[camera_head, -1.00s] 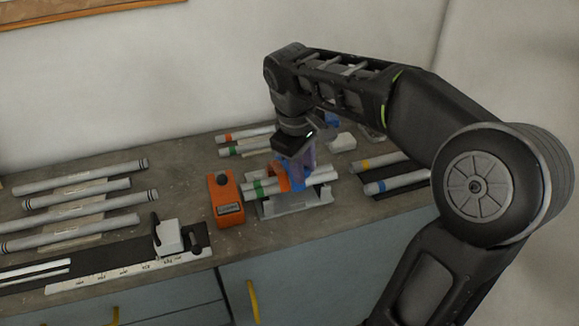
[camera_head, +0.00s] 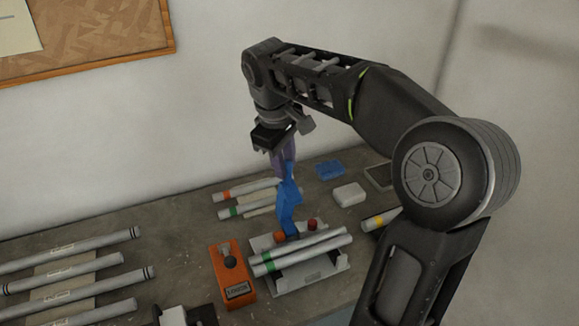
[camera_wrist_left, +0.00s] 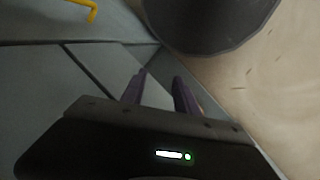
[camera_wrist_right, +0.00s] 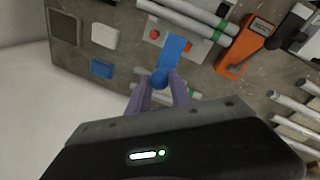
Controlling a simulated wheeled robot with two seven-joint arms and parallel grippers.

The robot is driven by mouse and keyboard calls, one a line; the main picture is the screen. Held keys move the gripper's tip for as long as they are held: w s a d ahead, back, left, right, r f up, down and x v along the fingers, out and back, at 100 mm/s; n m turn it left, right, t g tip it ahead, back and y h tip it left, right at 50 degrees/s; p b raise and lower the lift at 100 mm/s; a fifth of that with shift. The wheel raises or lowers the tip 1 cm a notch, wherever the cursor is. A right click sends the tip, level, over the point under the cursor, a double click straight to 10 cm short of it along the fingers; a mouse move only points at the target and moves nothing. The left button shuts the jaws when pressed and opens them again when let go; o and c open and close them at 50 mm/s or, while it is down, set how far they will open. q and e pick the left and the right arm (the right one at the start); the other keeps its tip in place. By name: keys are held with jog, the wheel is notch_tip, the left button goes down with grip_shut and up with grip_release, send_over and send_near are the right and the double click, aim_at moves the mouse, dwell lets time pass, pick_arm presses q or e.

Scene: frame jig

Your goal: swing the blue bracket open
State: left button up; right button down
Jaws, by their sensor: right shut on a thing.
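The blue bracket (camera_head: 288,208) stands raised at the back edge of the pale jig (camera_head: 330,268), leaning slightly. Two grey tubes (camera_head: 305,248), one with a green band, lie across the jig in front of it, uncovered by the bracket. My right gripper (camera_head: 284,172) is shut on the bracket's upper end. In the right wrist view the bracket (camera_wrist_right: 173,48) runs from between the fingertips (camera_wrist_right: 161,82) toward the jig. My left gripper (camera_wrist_left: 160,76) shows only in the left wrist view, its fingers apart and empty beside a grey cabinet front.
An orange box (camera_head: 232,272) with a dark knob stands left of the jig. Several tubes with coloured bands (camera_head: 245,200) lie behind it. A white block (camera_head: 349,194) and a blue block (camera_head: 329,169) lie at the back right. More tubes (camera_head: 75,270) lie at the left.

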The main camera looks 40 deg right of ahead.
jog(key=w+d+f, duration=0.2)
jog(key=w, duration=0.4)
jog(key=shift+w+d, duration=0.25)
jog(key=shift+w, duration=0.1)
jog(key=c, duration=1.3)
grip_release()
jog(key=shift+f, duration=0.1)
jog(key=shift+o, duration=0.6)
jog(key=shift+s, duration=0.15)
